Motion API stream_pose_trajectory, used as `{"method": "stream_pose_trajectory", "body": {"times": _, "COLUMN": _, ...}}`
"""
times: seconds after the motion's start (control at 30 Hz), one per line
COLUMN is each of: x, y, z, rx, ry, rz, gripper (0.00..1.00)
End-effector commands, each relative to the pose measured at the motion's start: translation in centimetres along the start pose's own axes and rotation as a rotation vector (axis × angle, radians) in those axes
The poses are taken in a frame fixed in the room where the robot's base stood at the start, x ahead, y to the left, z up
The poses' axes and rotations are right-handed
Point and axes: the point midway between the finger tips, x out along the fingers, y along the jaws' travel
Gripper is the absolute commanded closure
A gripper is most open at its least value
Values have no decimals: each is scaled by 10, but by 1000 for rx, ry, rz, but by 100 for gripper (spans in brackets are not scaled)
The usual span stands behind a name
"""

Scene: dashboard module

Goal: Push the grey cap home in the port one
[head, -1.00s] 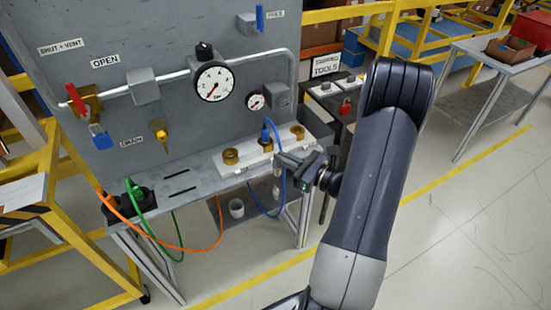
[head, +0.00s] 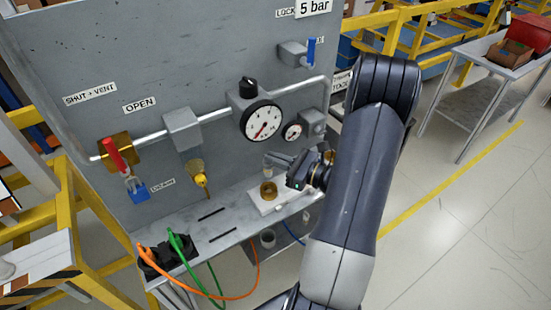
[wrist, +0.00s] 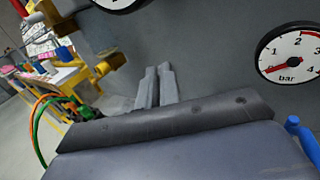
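A brass port (head: 268,190) stands on the white block (head: 262,207) on the bench. The other ports on this block are hidden behind my arm and gripper. My gripper (head: 272,161) is above and behind the visible port, near the grey panel, and clear of the port. In the wrist view its two grey fingers (wrist: 156,88) lie close together with nothing seen between them, pointing towards the panel. I cannot make out the grey cap in either current view. A blue part (wrist: 302,140), perhaps the blue plug, shows at the right edge of the wrist view.
The large gauge (head: 262,122) and the small gauge (head: 293,132) sit on the panel near my gripper. A yellow drain valve (head: 198,172) hangs to the left. Green (head: 185,248) and orange (head: 228,298) hoses run from a black holder (head: 165,258).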

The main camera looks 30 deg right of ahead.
Motion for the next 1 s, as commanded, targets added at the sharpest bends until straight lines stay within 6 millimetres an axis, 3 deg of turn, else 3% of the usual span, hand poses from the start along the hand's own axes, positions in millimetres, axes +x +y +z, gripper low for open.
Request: {"method": "stream_pose_trajectory", "body": {"times": 1.0, "x": 0, "y": 0, "z": -51, "rx": 0, "ry": 0, "rz": 0, "gripper": 100}}
